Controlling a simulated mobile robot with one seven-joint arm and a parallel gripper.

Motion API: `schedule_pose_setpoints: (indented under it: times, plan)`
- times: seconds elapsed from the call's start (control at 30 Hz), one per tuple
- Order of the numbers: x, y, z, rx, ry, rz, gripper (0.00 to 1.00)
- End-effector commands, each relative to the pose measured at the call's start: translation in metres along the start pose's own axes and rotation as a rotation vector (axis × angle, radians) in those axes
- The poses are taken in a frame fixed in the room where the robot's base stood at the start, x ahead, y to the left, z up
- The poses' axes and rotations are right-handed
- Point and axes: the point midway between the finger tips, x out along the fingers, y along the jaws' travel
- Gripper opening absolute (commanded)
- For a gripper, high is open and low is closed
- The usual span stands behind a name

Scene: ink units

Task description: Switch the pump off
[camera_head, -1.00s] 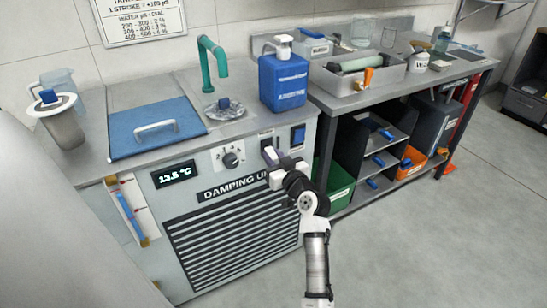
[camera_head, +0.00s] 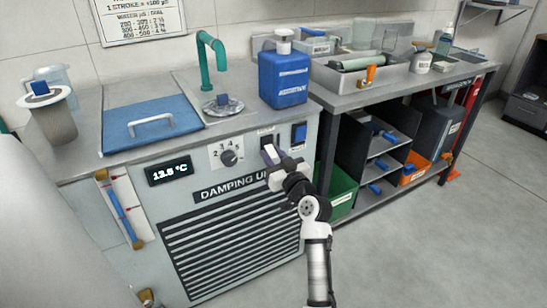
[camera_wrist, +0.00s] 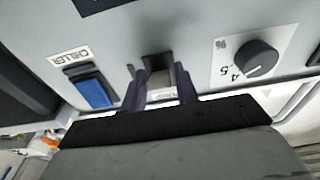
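The damping unit (camera_head: 234,235) is a grey cabinet with a control panel on its front. The pump switch (camera_wrist: 158,64) is a dark and grey rocker, seen in the wrist view between my fingers, with a small label partly visible beside it. My gripper (camera_head: 272,155) is at the panel, also seen in the wrist view (camera_wrist: 161,88). Its two dark fingers stand apart with nothing held. Whether they touch the switch, and which way the rocker is tipped, I cannot tell.
A blue chiller switch (camera_head: 299,133) sits right beside the pump switch, also in the wrist view (camera_wrist: 93,90). A numbered dial (camera_head: 228,157) is on the other side. A blue bottle (camera_head: 284,78) stands above on the worktop. Open floor lies to the right.

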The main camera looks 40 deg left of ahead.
Motion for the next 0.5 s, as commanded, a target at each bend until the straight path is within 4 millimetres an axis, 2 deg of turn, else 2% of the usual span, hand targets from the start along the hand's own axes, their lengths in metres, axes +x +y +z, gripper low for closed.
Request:
schedule_pose_setpoints:
  times: [0.03, 0.1, 0.37, 0.5]
  plan:
    - [0.0, 0.0, 0.0001, 0.0, 0.0, 0.0, 0.37]
    - [0.0, -0.0001, 0.0001, 0.0, 0.0, 0.0, 0.45]
    - [0.0, 0.0, -0.0003, 0.0, 0.0, 0.0, 0.45]
    - [0.0012, -0.0001, -0.0094, -0.001, 0.001, -0.001, 0.45]
